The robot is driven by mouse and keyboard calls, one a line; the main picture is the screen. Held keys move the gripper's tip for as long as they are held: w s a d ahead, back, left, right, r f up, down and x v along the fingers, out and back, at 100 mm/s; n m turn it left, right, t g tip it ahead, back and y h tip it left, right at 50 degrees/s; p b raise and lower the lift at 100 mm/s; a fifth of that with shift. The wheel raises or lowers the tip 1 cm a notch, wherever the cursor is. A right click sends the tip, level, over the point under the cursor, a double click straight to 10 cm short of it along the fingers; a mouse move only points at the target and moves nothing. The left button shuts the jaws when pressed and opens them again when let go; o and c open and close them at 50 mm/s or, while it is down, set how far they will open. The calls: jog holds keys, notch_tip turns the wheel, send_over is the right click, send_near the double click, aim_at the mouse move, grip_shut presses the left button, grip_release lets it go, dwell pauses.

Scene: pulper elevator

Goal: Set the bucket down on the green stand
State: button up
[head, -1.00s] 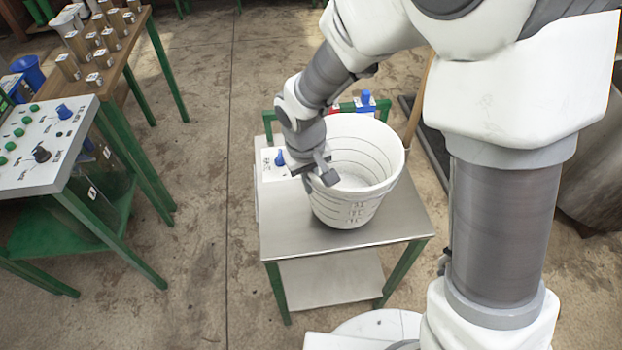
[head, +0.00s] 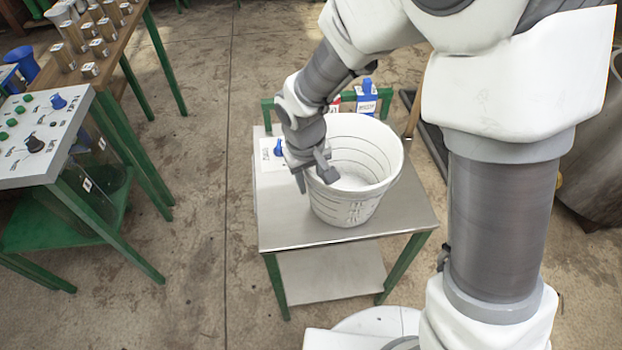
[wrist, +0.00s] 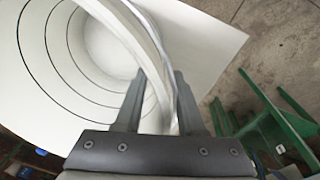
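A white bucket (head: 345,207) with dark ring lines inside stands upright on a steel-topped stand (head: 290,235) with green legs, near its middle. It also fills much of the wrist view (wrist: 60,75). My gripper (head: 312,177) is at the bucket's left rim, pointing down. In the wrist view my gripper (wrist: 160,90) has its fingers apart, one inside the bucket and one outside, with the rim running between them. A gap shows between the fingers, and they do not look clamped on the rim. The bucket's underside is hidden.
Open floor lies between.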

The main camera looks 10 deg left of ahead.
notch_tip(320, 180, up, 17)
jog(key=s+p, duration=0.2)
jog(key=p, duration=0.1)
jog(key=s+d+r+m+t+p, duration=0.2)
jog(key=s+d+r, duration=0.3)
jog(key=d, duration=0.5)
jog(key=s+d+r+m+t+p, duration=0.1)
jog(key=s+d+r+m, duration=0.3)
jog(key=d, duration=0.6)
notch_tip(320, 180, up, 3)
jog(key=shift+s+f+t+y+p, duration=0.1)
jog(key=shift+s+t+y+p, duration=0.25)
jog(key=shift+s+t, duration=0.45)
jog(key=shift+s+a, duration=0.1)
jog(key=shift+s, duration=0.1)
